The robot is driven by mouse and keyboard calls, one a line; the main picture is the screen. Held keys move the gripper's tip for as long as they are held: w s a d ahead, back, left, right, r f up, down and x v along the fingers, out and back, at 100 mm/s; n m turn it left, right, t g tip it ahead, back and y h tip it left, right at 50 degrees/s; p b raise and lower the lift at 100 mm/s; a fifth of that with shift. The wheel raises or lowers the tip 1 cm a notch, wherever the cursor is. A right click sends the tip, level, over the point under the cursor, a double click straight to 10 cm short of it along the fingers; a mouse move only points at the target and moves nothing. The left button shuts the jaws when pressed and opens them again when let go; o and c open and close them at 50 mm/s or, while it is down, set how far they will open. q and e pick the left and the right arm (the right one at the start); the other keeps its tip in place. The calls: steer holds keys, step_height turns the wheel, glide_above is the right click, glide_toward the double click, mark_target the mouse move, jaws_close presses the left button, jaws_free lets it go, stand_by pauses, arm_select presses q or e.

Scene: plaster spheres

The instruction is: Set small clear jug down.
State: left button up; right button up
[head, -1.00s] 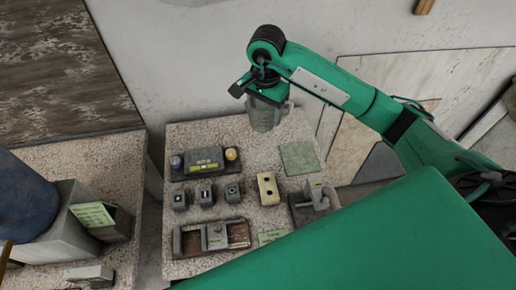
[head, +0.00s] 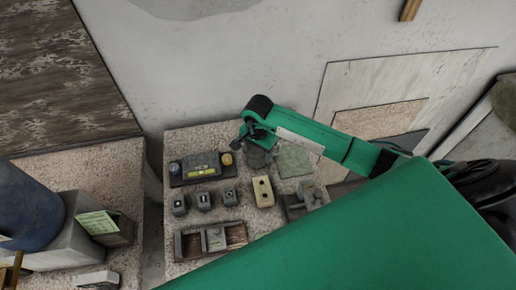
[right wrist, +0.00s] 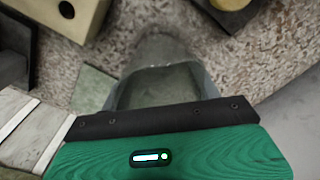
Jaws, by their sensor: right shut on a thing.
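The small clear jug (head: 258,159) is greyish and see-through, at the back of the speckled table (head: 217,262). My right gripper (head: 252,143) is shut on it from above. The arm partly covers the jug in the head view. In the right wrist view the jug (right wrist: 160,82) extends out from under the dark gripper edge, with speckled tabletop around it. I cannot tell whether its base touches the table. My left gripper is not in view.
A green mat (head: 294,161) lies just right of the jug. A dark device with knobs (head: 200,168) stands to its left. A beige block with two holes (head: 263,191), small grey blocks (head: 204,201) and a brown tray (head: 236,234) lie nearer. A wall rises behind.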

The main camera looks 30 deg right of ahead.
steer(key=shift+f, duration=0.1)
steer(key=shift+f+b, duration=0.15)
steer(key=shift+b, duration=0.15)
steer(key=o, duration=1)
